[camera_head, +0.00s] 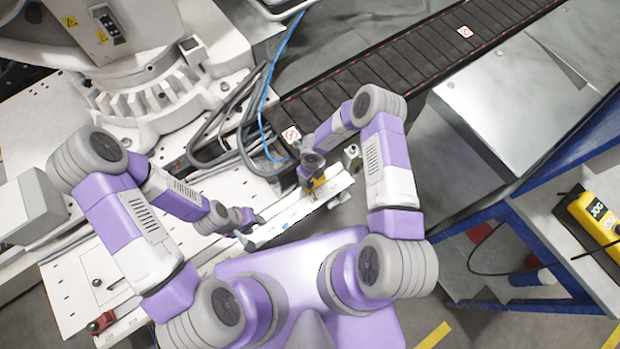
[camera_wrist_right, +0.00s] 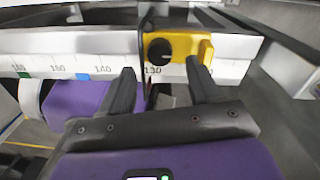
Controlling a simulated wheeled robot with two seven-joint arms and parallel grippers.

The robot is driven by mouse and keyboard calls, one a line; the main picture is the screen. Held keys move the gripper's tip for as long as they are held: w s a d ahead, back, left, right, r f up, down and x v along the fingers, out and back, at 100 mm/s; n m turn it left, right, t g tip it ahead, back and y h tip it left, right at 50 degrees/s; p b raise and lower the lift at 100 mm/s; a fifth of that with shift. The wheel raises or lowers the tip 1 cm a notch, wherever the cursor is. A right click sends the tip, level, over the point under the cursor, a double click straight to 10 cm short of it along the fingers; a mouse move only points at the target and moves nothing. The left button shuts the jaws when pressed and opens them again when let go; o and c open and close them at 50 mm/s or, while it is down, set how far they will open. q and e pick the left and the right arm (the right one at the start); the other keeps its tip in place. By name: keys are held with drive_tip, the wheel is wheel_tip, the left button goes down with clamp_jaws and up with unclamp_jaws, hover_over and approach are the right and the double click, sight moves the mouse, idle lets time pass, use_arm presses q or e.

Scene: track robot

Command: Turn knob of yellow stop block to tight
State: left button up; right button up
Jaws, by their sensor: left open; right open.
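The yellow stop block (camera_wrist_right: 205,46) sits on the white ruler rail (camera_wrist_right: 60,44) near the 130 mark in the right wrist view. Its round black knob (camera_wrist_right: 160,52) faces the camera. My right gripper (camera_wrist_right: 160,68) is open, with one dark finger on each side below the knob; I cannot tell if they touch it. In the head view the block (camera_head: 317,183) is partly hidden under my right gripper (camera_head: 312,178). My left gripper (camera_head: 249,228) is open and empty beside the left part of the rail (camera_head: 290,214).
A dark roller conveyor (camera_head: 400,70) runs behind the rail to the upper right. Cables (camera_head: 262,100) loop beside the white machine base. A metal cabinet (camera_head: 520,95) and a yellow pendant (camera_head: 597,220) stand at the right. A dark vertical strip crosses the rail left of the knob.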

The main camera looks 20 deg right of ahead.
sight(312, 182)
wheel_tip(312, 182, up, 3)
drive_tip(key=shift+d+r+p, duration=0.1)
drive_tip(key=shift+p, duration=0.3)
idle(0.3)
drive_tip(key=shift+s+d+r+n, duration=0.15)
drive_tip(key=shift+n, duration=0.55)
drive_tip(key=s+a+r+n+y, duration=0.1)
drive_tip(key=s+r+n, duration=0.4)
drive_tip(key=n, duration=0.7)
drive_tip(key=s+a+r+n+y, duration=0.2)
drive_tip(key=s+r+n, duration=0.3)
drive_tip(key=s+n, duration=0.5)
drive_tip(key=n, duration=0.3)
drive_tip(key=shift+s+n+t+y, duration=0.15)
drive_tip(key=shift+n+t+y, duration=0.15)
drive_tip(key=shift+t, duration=0.1)
drive_tip(key=shift+a, duration=0.1)
